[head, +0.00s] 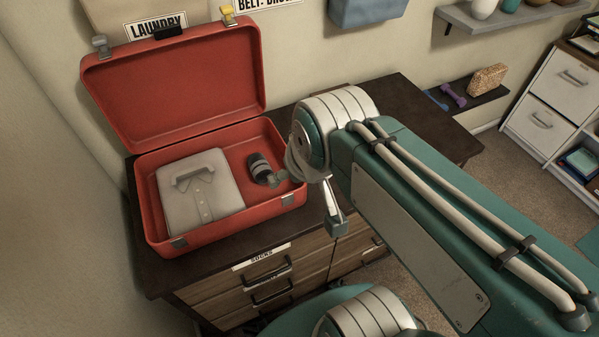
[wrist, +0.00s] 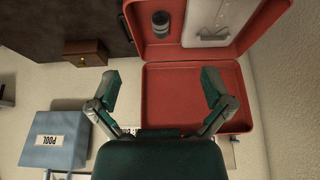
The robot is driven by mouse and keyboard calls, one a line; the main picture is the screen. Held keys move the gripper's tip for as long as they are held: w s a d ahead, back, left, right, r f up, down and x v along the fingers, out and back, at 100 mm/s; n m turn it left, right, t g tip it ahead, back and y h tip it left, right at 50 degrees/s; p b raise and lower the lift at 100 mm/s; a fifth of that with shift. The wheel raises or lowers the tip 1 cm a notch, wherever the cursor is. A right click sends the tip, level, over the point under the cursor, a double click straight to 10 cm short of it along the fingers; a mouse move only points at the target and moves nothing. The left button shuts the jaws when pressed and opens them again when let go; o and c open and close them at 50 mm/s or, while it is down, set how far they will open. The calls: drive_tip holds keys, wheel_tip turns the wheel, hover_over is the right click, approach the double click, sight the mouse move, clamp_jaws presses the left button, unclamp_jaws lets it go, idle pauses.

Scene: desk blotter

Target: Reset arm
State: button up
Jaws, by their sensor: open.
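My arm reaches from the lower right toward the dresser in the head view. My gripper (head: 305,180) is beside the right side of the open red suitcase (head: 218,130), and much of it is hidden behind the arm's wrist. In the wrist view my gripper (wrist: 160,90) has its two fingers spread wide with nothing between them. The suitcase lid (wrist: 195,95) shows behind the fingers. A folded light-grey shirt (head: 200,195) lies in the left part of the suitcase. A dark rolled item with grey bands (head: 260,168) lies to the right of the shirt; it also shows in the wrist view (wrist: 161,22).
The suitcase stands on a dark-topped dresser (head: 420,105) with wooden drawers (head: 250,290). A wall is close behind and left. A blue bin labelled POOL (wrist: 55,140) and a small brown box (wrist: 86,52) show in the wrist view. A low shelf holds a purple dumbbell (head: 453,95).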

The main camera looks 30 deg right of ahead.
drive_tip(key=shift+s, duration=0.7)
idle(0.8)
